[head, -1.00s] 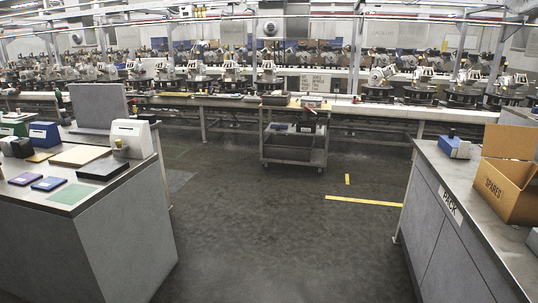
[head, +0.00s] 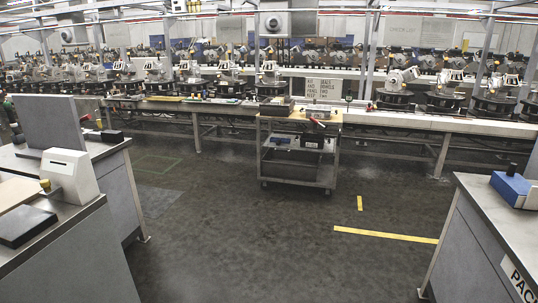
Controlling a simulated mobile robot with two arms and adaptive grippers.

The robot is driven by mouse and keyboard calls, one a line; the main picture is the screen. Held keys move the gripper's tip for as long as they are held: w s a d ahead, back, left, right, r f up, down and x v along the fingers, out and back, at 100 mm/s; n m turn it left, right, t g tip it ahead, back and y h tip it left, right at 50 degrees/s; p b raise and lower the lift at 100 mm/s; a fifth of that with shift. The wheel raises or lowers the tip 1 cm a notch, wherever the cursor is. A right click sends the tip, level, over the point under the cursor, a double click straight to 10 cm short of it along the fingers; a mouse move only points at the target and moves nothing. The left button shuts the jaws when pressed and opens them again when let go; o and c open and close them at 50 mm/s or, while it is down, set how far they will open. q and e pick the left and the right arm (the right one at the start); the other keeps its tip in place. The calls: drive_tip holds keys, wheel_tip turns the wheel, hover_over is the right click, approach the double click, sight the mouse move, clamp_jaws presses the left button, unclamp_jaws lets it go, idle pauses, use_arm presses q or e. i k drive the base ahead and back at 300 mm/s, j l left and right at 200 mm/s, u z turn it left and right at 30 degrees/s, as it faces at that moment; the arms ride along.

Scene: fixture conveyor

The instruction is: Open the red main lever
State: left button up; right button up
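A small red part (head: 317,122) shows on top of the grey cart (head: 298,183) in the middle of the head view. It looks like a lever or handle on a small dark fixture, but it is too small to tell its position. Neither of my grippers is in view.
A long conveyor table (head: 420,122) with several machines runs behind the cart. A grey workbench (head: 75,265) with a white device (head: 70,175) stands at left. A bench (head: 500,215) with a blue box (head: 515,188) stands at right. The floor (head: 250,235) between is clear.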

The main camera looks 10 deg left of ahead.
sight(89, 116)
drive_tip(key=i+u, duration=0.1)
drive_tip(key=i, duration=0.45)
drive_tip(key=i+l+u, duration=0.15)
drive_tip(key=i, duration=0.45)
drive_tip(key=i+l+u, duration=0.1)
drive_tip(key=i, duration=0.45)
